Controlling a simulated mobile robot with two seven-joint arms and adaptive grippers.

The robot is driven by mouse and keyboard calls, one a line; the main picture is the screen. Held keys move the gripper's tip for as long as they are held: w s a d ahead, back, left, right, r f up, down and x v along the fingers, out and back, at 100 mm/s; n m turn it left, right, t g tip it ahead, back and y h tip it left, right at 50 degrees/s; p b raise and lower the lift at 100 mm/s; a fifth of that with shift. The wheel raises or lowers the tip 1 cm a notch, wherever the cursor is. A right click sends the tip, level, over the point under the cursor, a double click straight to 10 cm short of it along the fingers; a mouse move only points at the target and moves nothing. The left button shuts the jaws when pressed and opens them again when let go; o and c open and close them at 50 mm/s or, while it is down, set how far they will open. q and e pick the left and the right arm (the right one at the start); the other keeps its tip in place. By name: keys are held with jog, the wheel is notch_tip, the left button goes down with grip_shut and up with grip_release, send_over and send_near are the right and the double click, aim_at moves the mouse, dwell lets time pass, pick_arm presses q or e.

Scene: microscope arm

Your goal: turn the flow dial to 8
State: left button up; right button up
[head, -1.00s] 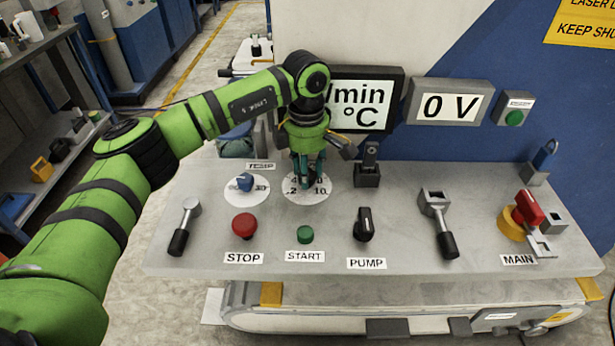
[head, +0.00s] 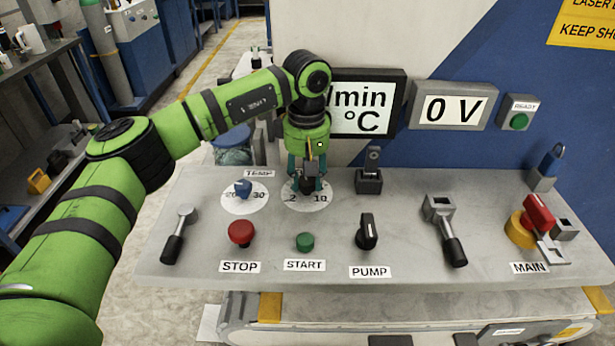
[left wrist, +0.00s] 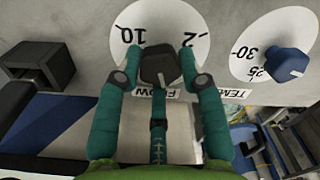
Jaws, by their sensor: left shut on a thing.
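The flow dial is a dark knob (left wrist: 160,66) on a round white scale (head: 294,201) on the panel. In the left wrist view the 10 and 2 marks show on the far part of the scale (left wrist: 187,16), and a partly covered FLOW label (left wrist: 172,95) shows below the knob. My left gripper (head: 308,184) comes down over the dial from above. My right gripper is not in view.
The blue temperature knob (head: 243,188) stands close to the left of the dial. A red STOP button (head: 241,233), a green START button (head: 304,241) and the black PUMP switch (head: 367,231) are in front. A black-based switch (head: 369,181) stands to the right.

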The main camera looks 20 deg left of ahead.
pick_arm(q)
jog(key=shift+w+a+m, duration=0.1)
jog(key=shift+a+m, duration=0.15)
jog(key=shift+m, duration=0.25)
jog(key=shift+r, duration=0.1)
jog(key=o, duration=1.1)
jog(key=shift+w, duration=0.1)
jog(key=shift+o, duration=0.2)
jog(key=shift+d, duration=0.15)
